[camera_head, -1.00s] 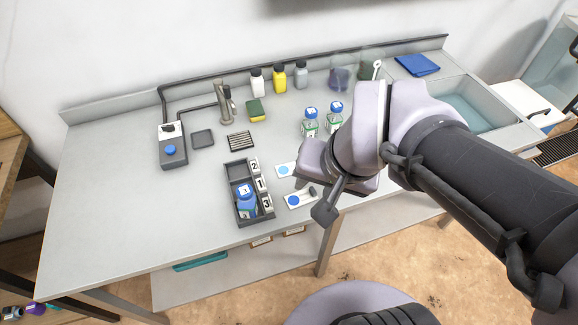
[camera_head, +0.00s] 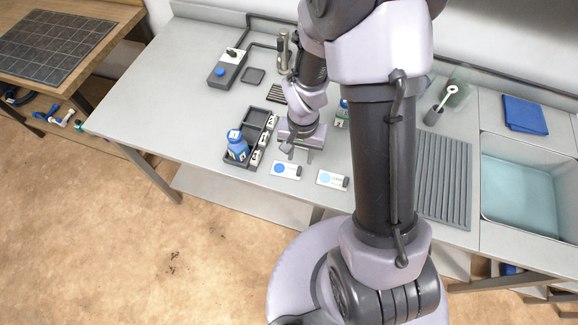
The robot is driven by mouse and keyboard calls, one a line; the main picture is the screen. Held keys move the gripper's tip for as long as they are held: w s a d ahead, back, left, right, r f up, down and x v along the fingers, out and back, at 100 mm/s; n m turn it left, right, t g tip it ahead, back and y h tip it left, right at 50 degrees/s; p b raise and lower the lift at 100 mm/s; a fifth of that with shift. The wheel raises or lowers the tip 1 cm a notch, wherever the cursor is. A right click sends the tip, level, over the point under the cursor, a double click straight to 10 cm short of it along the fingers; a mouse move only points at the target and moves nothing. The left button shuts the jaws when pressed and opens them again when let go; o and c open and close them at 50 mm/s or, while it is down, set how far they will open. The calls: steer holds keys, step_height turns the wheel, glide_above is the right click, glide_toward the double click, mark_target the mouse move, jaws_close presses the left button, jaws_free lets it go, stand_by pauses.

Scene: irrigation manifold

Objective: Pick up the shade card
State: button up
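Two small white cards lie flat on the grey bench near its front edge. The left card (camera_head: 286,170) bears a blue disc and a dark piece at its right end. The right card (camera_head: 332,180) bears a paler blue disc and a dark piece at its right end. I cannot tell from their markings which is the shade card. My gripper (camera_head: 296,153) points down just behind the left card, with two fingers apart and nothing seen between them. Its height above the bench is hard to judge.
A dark tray (camera_head: 234,160) with a blue-capped bottle (camera_head: 237,145) and numbered blocks stands left of my gripper. Another bottle (camera_head: 342,113) is partly hidden behind my arm. A ribbed drainer (camera_head: 444,185) and sink (camera_head: 525,185) are at right.

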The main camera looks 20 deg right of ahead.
mark_target(299, 170)
step_height(299, 170, down, 8)
steer(key=shift+r+b, duration=0.1)
steer(key=shift+b, duration=0.95)
jaws_close()
